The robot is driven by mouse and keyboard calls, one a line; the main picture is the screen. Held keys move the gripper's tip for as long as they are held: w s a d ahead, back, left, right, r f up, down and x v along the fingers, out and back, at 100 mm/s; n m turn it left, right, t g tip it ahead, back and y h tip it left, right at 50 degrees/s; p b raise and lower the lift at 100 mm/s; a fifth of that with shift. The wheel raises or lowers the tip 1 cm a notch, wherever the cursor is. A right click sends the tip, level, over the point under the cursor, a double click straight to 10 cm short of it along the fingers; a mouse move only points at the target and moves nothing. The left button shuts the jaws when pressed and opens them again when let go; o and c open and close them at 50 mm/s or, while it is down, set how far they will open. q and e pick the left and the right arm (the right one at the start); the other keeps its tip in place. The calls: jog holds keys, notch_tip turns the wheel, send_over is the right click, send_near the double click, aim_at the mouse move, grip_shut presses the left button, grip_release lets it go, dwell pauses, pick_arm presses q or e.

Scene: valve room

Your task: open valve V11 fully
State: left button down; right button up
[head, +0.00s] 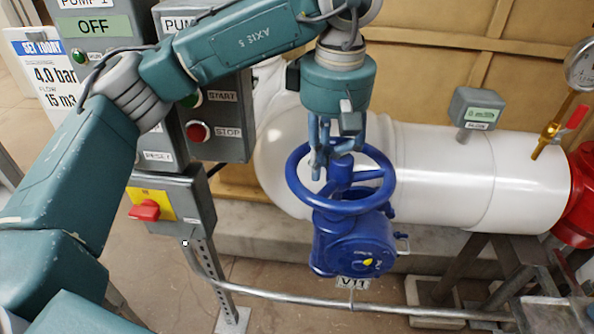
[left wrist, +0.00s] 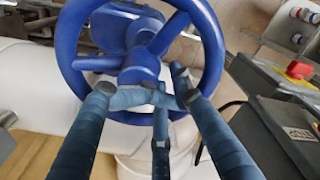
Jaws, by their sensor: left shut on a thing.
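Valve V11 has a blue handwheel (head: 378,203) on a blue gearbox body (head: 335,243), in the middle of the head view. A tag reading V11 (head: 352,283) sits below it, and a small yellow pointer (head: 368,262) shows on the gearbox face. The exact finger contact is partly hidden. My right gripper does not show.
A white pipe (head: 430,165) runs behind the valve, with a gauge (head: 583,65) and a small display (head: 476,108) at right. Pump control boxes (head: 215,125) and a red-switch box (head: 172,205) stand left. A metal conduit (head: 300,297) crosses low in front.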

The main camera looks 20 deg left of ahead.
pick_arm(q)
jog(key=n+b, duration=0.2)
jog(key=n, duration=0.8)
jog(key=a+n+b, duration=0.1)
jog(key=n+b, duration=0.2)
jog(key=n, duration=0.8)
jog(key=a+n+b, duration=0.1)
jog(key=n+b, duration=0.1)
jog(key=n, duration=0.8)
jog(key=shift+s+a+f+n+g, duration=0.1)
jog(key=shift+s+f+n+g, duration=0.2)
jog(key=shift+n, duration=0.1)
